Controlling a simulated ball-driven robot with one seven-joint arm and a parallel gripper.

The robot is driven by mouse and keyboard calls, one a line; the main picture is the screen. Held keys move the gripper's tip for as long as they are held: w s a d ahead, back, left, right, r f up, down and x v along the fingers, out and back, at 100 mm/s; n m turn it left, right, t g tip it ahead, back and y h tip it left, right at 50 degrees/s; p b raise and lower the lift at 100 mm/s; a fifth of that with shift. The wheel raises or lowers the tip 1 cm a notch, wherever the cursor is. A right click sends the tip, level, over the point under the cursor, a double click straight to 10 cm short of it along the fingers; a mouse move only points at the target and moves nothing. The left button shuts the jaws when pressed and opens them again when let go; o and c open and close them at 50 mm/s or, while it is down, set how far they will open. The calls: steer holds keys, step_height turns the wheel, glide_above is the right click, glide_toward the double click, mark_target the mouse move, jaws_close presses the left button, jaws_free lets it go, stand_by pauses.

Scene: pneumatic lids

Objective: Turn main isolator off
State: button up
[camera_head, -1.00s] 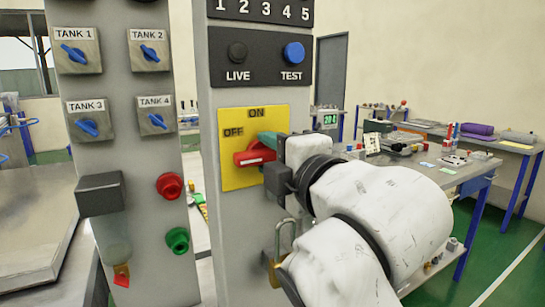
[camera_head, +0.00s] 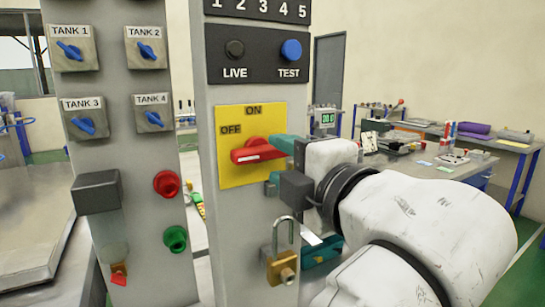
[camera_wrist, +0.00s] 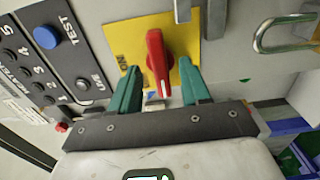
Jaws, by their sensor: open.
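The main isolator is a red rotary handle (camera_head: 260,151) on a yellow plate (camera_head: 228,175) marked ON at the top and OFF at the left. The handle lies nearly level, its white-marked end to the left below the word OFF. In the wrist view the red handle (camera_wrist: 157,62) shows between and beyond the teal fingertips. My gripper (camera_head: 274,162) is open at the right of the handle, one finger above the other. In the wrist view my gripper (camera_wrist: 160,68) has a finger on each side of the handle, with visible gaps. I cannot tell how deep the handle sits between them.
A brass padlock (camera_head: 280,268) hangs on the panel below my gripper. LIVE (camera_head: 235,48) and TEST (camera_head: 291,50) buttons are above the plate. The left column (camera_head: 110,150) carries several blue tank knobs, a red button (camera_head: 166,184) and a green button (camera_head: 176,239). Workbenches stand behind.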

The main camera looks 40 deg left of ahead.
steer(key=v, duration=0.6)
steer(key=shift+d, duration=0.25)
steer(key=shift+s, duration=0.1)
steer(key=w+d+f+m+t+h+p, duration=0.2)
steer(key=w+d+f+m+t+h, duration=0.15)
steer(key=w+d+f+m, duration=0.5)
steer(key=s+d+f+m+g+h+p, duration=0.25)
steer(key=d+f+m+h, duration=0.45)
steer(key=d+f+m, duration=0.8)
steer(key=s+d+f+m+g+h+p, duration=0.2)
steer(key=s+d+f+m+g+h, duration=0.1)
steer(key=s+d+f, duration=0.8)
steer(key=s+d+f+m+g+h+p, duration=0.1)
steer(key=s+d+f+m+g+h, duration=0.2)
steer(key=s+d+f, duration=0.8)
steer(key=s+m+g, duration=0.1)
steer(key=s+m, duration=0.1)
steer(key=s, duration=0.4)
steer(key=shift+f+p, duration=0.4)
